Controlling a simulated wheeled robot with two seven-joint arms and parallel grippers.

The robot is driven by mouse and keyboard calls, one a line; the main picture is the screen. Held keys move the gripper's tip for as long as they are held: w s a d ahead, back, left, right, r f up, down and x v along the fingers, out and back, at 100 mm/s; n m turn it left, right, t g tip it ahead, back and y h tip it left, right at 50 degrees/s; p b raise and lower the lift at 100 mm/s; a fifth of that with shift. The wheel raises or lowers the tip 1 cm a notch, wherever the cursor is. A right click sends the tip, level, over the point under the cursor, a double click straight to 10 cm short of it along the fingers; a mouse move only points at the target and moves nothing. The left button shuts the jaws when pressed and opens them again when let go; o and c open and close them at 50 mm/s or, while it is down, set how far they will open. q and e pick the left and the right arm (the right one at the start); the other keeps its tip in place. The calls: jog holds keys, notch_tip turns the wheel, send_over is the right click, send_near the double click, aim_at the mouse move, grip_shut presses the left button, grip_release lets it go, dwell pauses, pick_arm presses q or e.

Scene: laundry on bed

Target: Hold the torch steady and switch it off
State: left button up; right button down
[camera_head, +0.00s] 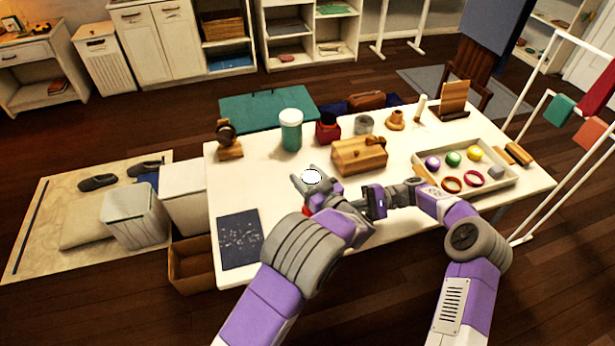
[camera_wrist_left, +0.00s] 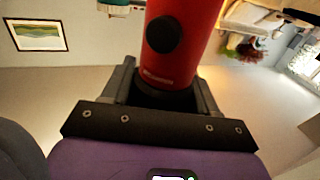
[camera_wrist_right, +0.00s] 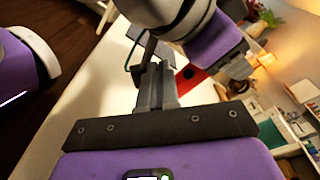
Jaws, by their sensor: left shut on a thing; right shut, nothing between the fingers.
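The torch is red with a round black button on its side (camera_wrist_left: 170,45) in the left wrist view. In the head view its bright white end (camera_head: 311,177) faces up, and a little red shows below my gripper. My left gripper (camera_head: 318,188) is shut around the torch, holding it above the table's front part. My right gripper is shut and empty; its fingers (camera_wrist_right: 156,85) point toward my left wrist, with a red patch of the torch (camera_wrist_right: 190,76) just beyond. Whether the right fingertips touch the torch is unclear.
Bins (camera_head: 135,216) stand left of the table. A drying rack is at right.

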jog(key=shift+w+a, duration=0.5)
jog(key=shift+a, duration=0.3)
jog(key=shift+w+a, duration=0.45)
jog(key=shift+a, duration=0.35)
pick_arm(q)
jog(key=shift+d, duration=0.1)
dwell(0.7)
pick_arm(e)
jog(key=shift+w+a, duration=0.25)
jog(key=shift+a, duration=0.15)
jog(key=shift+w+a, duration=0.15)
jog(key=shift+a, duration=0.05)
dwell(0.5)
jog(key=shift+s+d, duration=0.4)
jog(key=shift+d, duration=0.2)
jog(key=shift+s+d, duration=0.55)
jog(key=shift+d, duration=0.3)
jog(key=shift+s+d, duration=0.5)
jog(key=shift+d, duration=0.4)
jog(key=shift+s+d, duration=0.55)
jog(key=shift+d, duration=0.3)
